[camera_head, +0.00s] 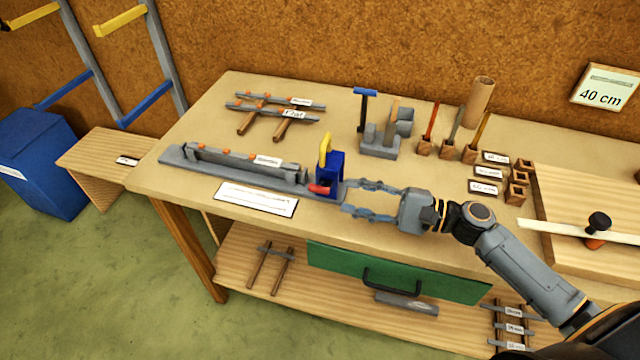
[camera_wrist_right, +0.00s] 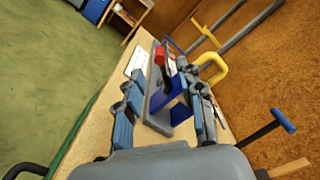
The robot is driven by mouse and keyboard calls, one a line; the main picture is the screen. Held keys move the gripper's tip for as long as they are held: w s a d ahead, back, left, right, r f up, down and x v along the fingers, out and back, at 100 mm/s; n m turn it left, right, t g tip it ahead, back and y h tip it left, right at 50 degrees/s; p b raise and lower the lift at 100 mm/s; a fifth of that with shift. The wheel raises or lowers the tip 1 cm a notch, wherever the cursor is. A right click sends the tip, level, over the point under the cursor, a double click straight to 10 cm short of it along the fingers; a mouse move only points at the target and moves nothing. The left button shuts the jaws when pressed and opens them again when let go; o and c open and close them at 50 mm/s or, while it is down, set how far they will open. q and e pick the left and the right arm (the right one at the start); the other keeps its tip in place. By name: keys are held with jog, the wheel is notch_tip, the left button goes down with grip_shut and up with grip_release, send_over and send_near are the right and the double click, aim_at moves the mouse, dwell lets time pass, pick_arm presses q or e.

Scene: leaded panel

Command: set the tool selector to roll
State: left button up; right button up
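A blue tool head (camera_head: 330,172) stands at the right end of a long grey rail (camera_head: 190,163) on the workbench. It has a yellow handle (camera_head: 325,148) on top and a red-ended lever (camera_head: 319,189) at its front; I cannot read any selector setting. My right gripper (camera_head: 347,197) comes in from the right, open, with its fingertips just right of the blue head. In the right wrist view, the blue head (camera_wrist_right: 172,95) shows between the spread fingers, with the red lever end (camera_wrist_right: 160,55) beyond; contact is unclear. My left gripper is not in view.
A paper card (camera_head: 256,197) lies in front of the rail. Behind are labelled racks (camera_head: 275,108), a grey stand (camera_head: 380,140) with a blue-handled tool and several small wooden holders. A wooden board (camera_head: 580,215) lies at right. A green drawer front (camera_head: 395,273) sits below the bench top.

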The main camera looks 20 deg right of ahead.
aim_at(320, 187)
jog(key=p+x, duration=0.1)
jog(key=x, duration=0.5)
jog(key=shift+w+r+p, duration=0.1)
jog(key=shift+r+p, duration=0.05)
jog(key=shift+p, duration=0.15)
jog(key=shift+x, duration=0.75)
jog(key=shift+c, duration=0.4)
grip_shut()
